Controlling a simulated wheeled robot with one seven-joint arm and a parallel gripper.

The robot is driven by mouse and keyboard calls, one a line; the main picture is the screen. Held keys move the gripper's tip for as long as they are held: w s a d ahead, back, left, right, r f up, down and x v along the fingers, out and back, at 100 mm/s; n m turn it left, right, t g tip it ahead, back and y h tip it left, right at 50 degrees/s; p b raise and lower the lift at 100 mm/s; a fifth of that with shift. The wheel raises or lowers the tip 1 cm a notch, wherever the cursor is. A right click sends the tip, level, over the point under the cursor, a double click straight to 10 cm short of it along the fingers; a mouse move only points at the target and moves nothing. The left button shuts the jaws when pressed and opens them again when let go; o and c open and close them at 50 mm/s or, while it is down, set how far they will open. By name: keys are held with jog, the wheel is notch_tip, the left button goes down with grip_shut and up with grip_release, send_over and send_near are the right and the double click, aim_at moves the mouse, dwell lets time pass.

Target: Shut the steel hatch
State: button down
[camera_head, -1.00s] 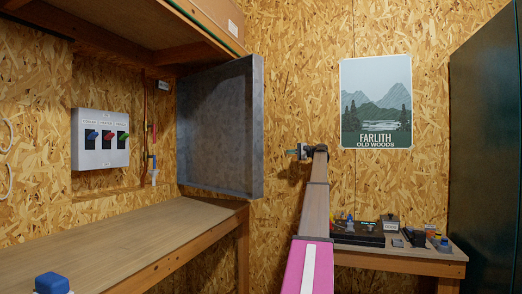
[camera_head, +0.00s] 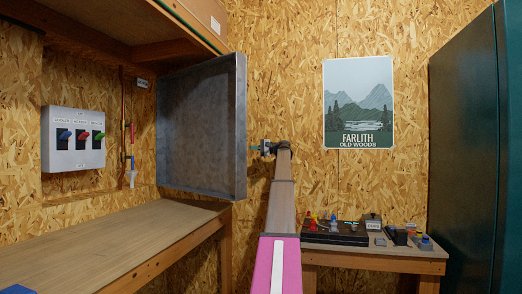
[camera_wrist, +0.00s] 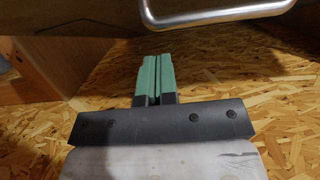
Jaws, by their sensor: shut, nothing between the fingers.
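The steel hatch (camera_head: 203,125) is a grey metal panel with a raised rim. It stands open, swung out from the left wall, with its inner face toward the head camera. My gripper (camera_head: 254,148) is just right of the hatch's outer edge, at about mid-height. In the wrist view my gripper (camera_wrist: 157,62) shows two green fingers pressed together with nothing between them. A bright bar handle (camera_wrist: 215,18) crosses the top of that view, ahead and to the right of the fingertips, on a dark surface.
A recess in the left wall holds a switch box (camera_head: 73,139) and pipes (camera_head: 128,130). A wooden bench (camera_head: 110,240) runs below the hatch and a shelf above. A second bench (camera_head: 370,258) with small items stands at the back right, beside a dark green cabinet (camera_head: 470,150).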

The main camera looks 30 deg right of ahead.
jog(key=shift+s+a, duration=0.1)
jog(key=shift+a, duration=0.95)
